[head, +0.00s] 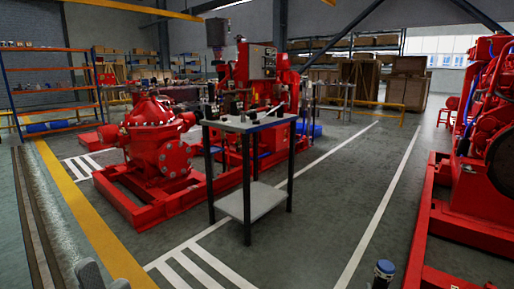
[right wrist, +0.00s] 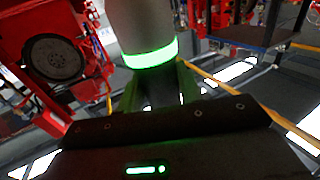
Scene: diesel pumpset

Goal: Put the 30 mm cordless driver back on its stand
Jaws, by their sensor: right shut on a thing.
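In the right wrist view my right gripper (right wrist: 158,98) is shut on a thick grey cylindrical body with a glowing green ring, which I take for the cordless driver (right wrist: 146,30). Its far end runs out of the picture. In the head view a short dark cylinder with a blue band (head: 383,271) shows at the bottom edge; I cannot tell whether it is the same tool. My left gripper (head: 105,279) shows at the bottom left, its two grey fingertips apart with nothing seen between them. I cannot make out the driver's stand among the small dark items on the table.
A grey-topped table (head: 262,123) with a lower shelf (head: 252,203) stands ahead, several small items on top. A red pump (head: 160,150) on a red frame is behind it to the left. A red engine (head: 490,150) stands at right. The floor between is clear.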

